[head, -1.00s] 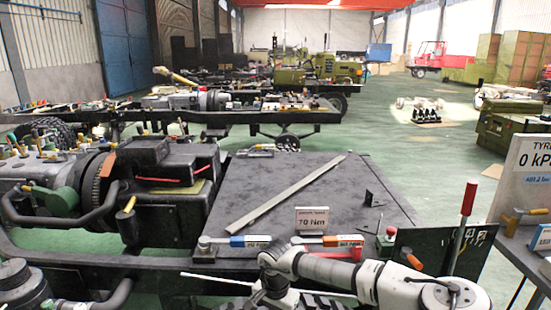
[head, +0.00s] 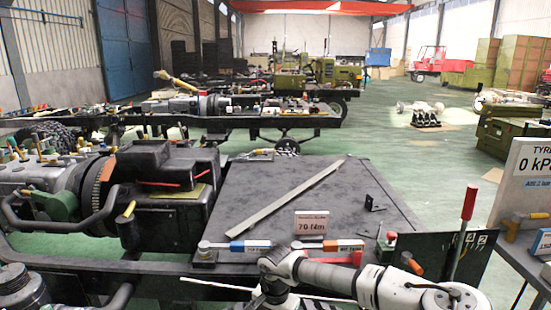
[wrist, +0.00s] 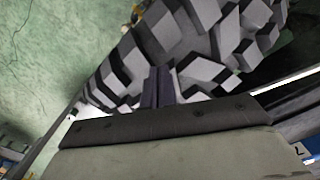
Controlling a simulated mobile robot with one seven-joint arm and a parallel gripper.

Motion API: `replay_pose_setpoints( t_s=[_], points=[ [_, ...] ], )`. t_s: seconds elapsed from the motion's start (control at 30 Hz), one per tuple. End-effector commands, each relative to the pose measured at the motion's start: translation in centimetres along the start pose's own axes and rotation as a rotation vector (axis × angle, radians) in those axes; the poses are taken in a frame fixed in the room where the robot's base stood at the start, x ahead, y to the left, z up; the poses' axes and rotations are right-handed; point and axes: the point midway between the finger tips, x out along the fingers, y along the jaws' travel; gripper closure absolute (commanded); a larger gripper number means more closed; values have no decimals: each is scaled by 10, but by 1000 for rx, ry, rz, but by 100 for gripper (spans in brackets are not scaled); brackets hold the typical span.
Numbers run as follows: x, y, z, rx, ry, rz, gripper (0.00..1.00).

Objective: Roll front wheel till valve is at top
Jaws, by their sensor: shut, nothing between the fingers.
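The front wheel's tyre (wrist: 195,50) fills the upper middle of the wrist view, with chunky grey tread blocks. My gripper (wrist: 160,80) shows there as two dark fingers side by side, shut and empty. Its tips are at the tread, overlapping the blocks in the picture; I cannot tell if they touch. The valve is not visible in either view. In the head view my arm reaches down at the bottom right, and my gripper is out of sight below the frame.
A black chassis deck (head: 330,210) carries a long metal bar (head: 285,200), a "70 Nm" sign (head: 311,225) and torque wrenches (head: 250,246). A dark engine block (head: 165,190) is at left. A bench with a pressure sign (head: 527,175) stands at right. Green floor (head: 420,165) is open behind.

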Motion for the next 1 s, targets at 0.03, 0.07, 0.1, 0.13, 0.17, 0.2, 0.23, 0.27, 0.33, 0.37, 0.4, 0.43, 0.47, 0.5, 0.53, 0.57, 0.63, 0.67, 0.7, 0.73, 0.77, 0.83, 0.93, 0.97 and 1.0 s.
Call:
replay_pose_setpoints(
  t_s=[0.03, 0.07, 0.1, 0.13, 0.17, 0.2, 0.23, 0.27, 0.33, 0.37, 0.4, 0.43, 0.47, 0.5, 0.53, 0.57, 0.63, 0.67, 0.7, 0.73, 0.77, 0.83, 0.93, 0.97, 1.0],
  points=[
    [0, 0, 0, 0, 0, 0, 100],
    [0, 0, 0, 0, 0, 0, 100],
    [0, 0, 0, 0, 0, 0, 100],
    [0, 0, 0, 0, 0, 0, 100],
    [0, 0, 0, 0, 0, 0, 100],
    [0, 0, 0, 0, 0, 0, 100],
    [0, 0, 0, 0, 0, 0, 100],
    [0, 0, 0, 0, 0, 0, 100],
    [0, 0, 0, 0, 0, 0, 100],
    [0, 0, 0, 0, 0, 0, 100],
    [0, 0, 0, 0, 0, 0, 100],
    [0, 0, 0, 0, 0, 0, 100],
    [0, 0, 0, 0, 0, 0, 100],
    [0, 0, 0, 0, 0, 0, 100],
    [0, 0, 0, 0, 0, 0, 100],
    [0, 0, 0, 0, 0, 0, 100],
    [1, 0, 0, 0, 0, 0, 100],
    [2, 0, 0, 0, 0, 0, 100],
    [3, 0, 0, 0, 0, 0, 100],
    [4, 0, 0, 0, 0, 0, 100],
    [5, 0, 0, 0, 0, 0, 100],
    [7, 0, 0, 0, 0, 0, 100],
    [10, 0, 0, 0, 0, 0, 100],
    [11, 0, 0, 0, 0, 0, 100],
    [12, 0, 0, 0, 0, 0, 100]
  ],
)
